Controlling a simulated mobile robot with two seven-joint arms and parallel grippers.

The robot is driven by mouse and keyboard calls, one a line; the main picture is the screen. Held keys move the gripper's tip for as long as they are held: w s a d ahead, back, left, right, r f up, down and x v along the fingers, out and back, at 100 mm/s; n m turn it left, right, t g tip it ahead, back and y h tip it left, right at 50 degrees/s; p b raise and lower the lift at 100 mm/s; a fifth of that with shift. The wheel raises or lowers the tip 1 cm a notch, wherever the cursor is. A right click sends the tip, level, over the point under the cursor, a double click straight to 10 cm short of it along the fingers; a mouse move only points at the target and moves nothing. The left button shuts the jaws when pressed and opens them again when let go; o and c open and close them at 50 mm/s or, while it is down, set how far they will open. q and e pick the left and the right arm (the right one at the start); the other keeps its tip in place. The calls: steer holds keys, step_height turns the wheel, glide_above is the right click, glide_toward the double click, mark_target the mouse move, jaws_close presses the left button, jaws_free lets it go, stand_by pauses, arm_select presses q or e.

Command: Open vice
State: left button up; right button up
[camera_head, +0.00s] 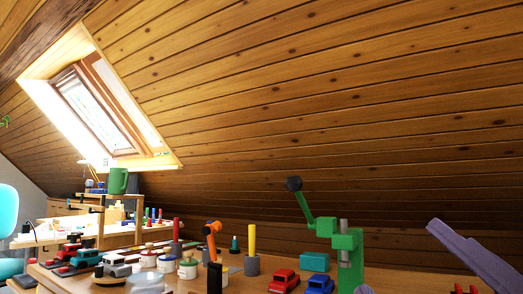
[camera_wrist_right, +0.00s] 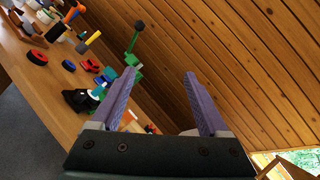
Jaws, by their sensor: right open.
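The green vice (camera_head: 346,244) stands at the right part of the workbench in the head view, with a grey upright part between its green pieces. Its green lever (camera_head: 304,207) slants up to the left and ends in a dark knob (camera_head: 293,184). The lever also shows in the right wrist view (camera_wrist_right: 133,42), beyond the fingers. My right gripper (camera_wrist_right: 162,75) is open and empty, its two purple fingers apart. In the head view a purple finger (camera_head: 472,254) is right of the vice and apart from it. My left gripper is not in view.
A red car (camera_head: 284,281) and a blue car (camera_head: 320,284) are close to the vice, with a teal block (camera_head: 314,262) behind. A yellow-handled tool (camera_head: 252,240), an orange hammer (camera_head: 212,229) and paint pots stand left. The sloping wooden ceiling (camera_head: 350,120) rises behind the bench.

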steer(key=s+a+r+n+g+y+p, duration=0.2)
steer(key=a+r+n+g+y+p, duration=0.3)
steer(key=n+y+p, duration=0.5)
steer(key=a+r+n+y, duration=0.1)
steer(key=a+n, duration=0.1)
steer(key=n, duration=0.5)
steer(key=shift+a+r, duration=0.35)
steer(key=shift+a, duration=0.05)
